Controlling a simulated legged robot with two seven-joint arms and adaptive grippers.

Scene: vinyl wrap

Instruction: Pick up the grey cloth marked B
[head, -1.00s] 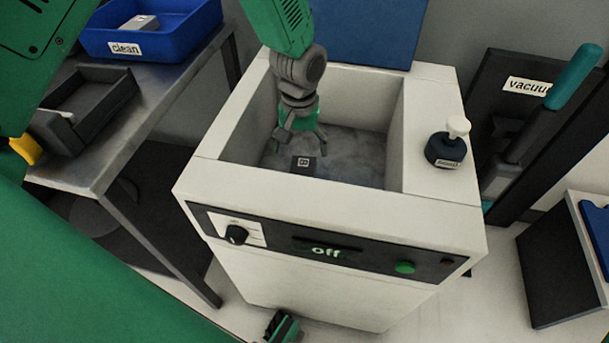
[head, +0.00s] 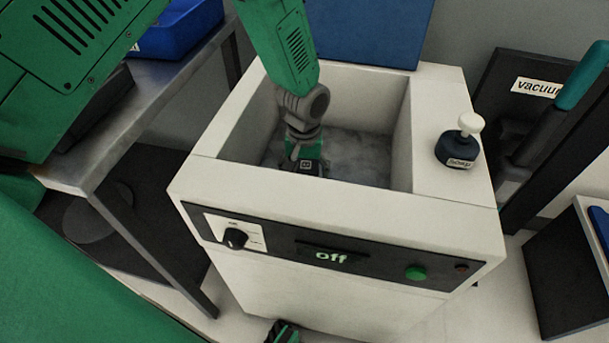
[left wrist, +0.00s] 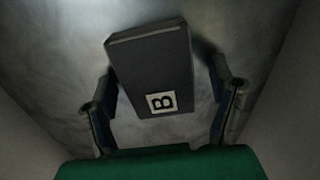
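The dark grey folded cloth marked B (left wrist: 152,65) lies on the floor of the white washer's basin, its white B label facing up. In the head view only its label (head: 306,165) shows clearly, low in the basin. My left gripper (left wrist: 165,105) is down inside the basin with its fingers open, one on each side of the cloth. A gap shows between the cloth and the right finger; the left finger is very close to the cloth's edge. My right gripper (head: 284,332) shows only in part at the bottom edge of the head view.
The white washer (head: 330,205) has tall basin walls around my left gripper and a panel reading "off". A soap bottle (head: 458,148) stands on its right rim. A metal table (head: 120,130) with a blue bin (head: 180,30) is at left.

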